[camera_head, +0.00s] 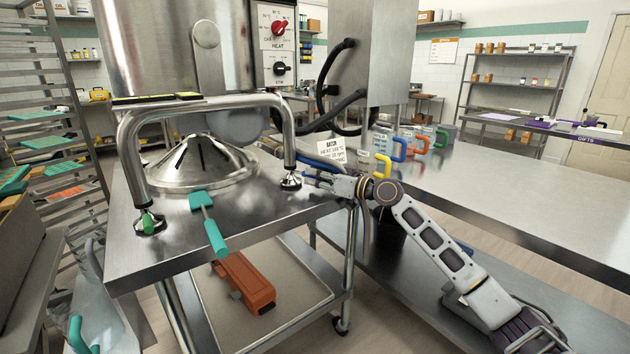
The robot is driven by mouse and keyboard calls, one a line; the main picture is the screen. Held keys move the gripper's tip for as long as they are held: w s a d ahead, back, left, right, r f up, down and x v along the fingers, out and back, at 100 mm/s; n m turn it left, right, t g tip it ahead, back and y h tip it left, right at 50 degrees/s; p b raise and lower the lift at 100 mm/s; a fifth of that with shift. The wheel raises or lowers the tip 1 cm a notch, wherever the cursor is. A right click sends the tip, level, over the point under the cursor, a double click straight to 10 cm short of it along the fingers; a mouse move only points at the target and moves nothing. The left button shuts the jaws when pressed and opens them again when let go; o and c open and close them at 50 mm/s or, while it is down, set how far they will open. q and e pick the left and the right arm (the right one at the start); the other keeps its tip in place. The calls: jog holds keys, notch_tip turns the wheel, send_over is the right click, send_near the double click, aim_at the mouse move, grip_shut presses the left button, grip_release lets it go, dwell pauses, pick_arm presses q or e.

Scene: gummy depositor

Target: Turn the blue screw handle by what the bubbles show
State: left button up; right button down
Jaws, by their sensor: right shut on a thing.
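My right gripper (328,182) reaches in from the right at the table's far right corner. It is shut on the blue screw handle (312,175), which is mostly hidden by the fingers and shows only as a small blue bit beside the right levelling foot (291,181). The left foot has a green screw handle (148,222). The steel depositor frame (205,105) stands on both feet. Two black and yellow strips (145,99), seemingly the bubble levels, lie on its top bar; their bubbles are too small to read. My left gripper is not in view.
A teal scraper (210,228) lies over the steel table's (250,212) front edge. A white batch card (331,151) stands behind my gripper. Jugs with coloured handles (400,150) stand on the right bench (500,200). An orange toolbox (245,282) sits on the lower shelf.

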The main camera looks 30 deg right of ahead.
jog(key=shift+d+r, duration=0.15)
jog(key=shift+r, duration=0.15)
jog(key=c, duration=1.5)
grip_release()
jog(key=shift+o, duration=0.6)
jog(key=shift+f, duration=0.25)
jog(key=shift+s, duration=0.15)
jog(key=v, duration=1.1)
jog(key=shift+s+d, duration=0.2)
jog(key=shift+s, duration=0.15)
